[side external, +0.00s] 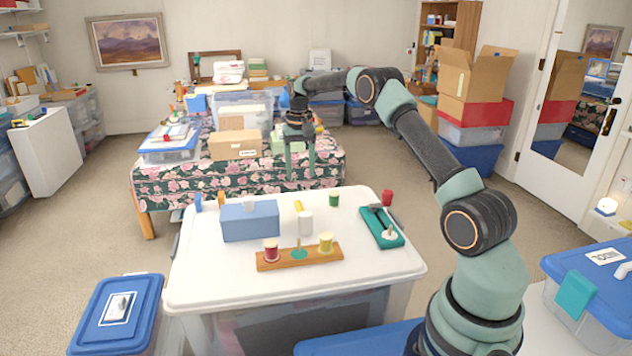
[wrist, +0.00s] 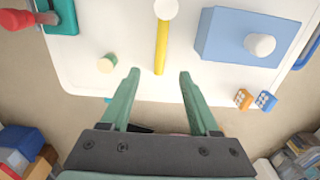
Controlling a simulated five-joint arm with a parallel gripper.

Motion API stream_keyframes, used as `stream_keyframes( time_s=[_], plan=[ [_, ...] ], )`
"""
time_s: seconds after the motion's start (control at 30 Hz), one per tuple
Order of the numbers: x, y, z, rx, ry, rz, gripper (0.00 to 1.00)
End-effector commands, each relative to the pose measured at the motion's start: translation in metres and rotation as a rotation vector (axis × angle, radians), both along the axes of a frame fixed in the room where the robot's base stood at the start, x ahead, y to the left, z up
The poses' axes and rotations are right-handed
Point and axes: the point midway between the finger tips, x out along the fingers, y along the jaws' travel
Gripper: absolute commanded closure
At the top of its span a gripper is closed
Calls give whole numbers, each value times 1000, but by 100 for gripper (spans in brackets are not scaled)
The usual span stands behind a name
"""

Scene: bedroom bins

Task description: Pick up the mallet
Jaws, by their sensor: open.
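The mallet appears to be the piece with a yellow handle (wrist: 161,48) and a pale round head (wrist: 166,8) at the top of the wrist view. In the side view its yellow handle (side external: 298,206) points away from the white head (side external: 306,223), on the white lid (side external: 215,275). My gripper (side external: 300,174) is open and empty, raised beyond the lid's far edge with its fingers pointing down. In the wrist view the fingertips (wrist: 159,74) lie either side of the handle's line, near its free end. I see no contact with it.
A blue box (side external: 250,222) stands left of the mallet. A green spool (side external: 334,200) and a teal tray (side external: 367,232) lie to its right. A wooden rack (side external: 265,265) with spools is in front. Small orange and blue blocks (wrist: 243,99) sit near the far edge.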

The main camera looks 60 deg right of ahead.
Motion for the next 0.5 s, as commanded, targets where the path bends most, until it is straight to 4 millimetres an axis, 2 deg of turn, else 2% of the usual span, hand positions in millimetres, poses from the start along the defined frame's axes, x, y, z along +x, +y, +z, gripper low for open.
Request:
stream_keyframes(
  time_s=[0.17,0.4,0.5],
  plan=[
    [0,-3,-18,4,7,-8,38],
    [0,-2,-58,4,6,-7,38],
    [0,-2,-68,3,6,-6,38]
  ],
)
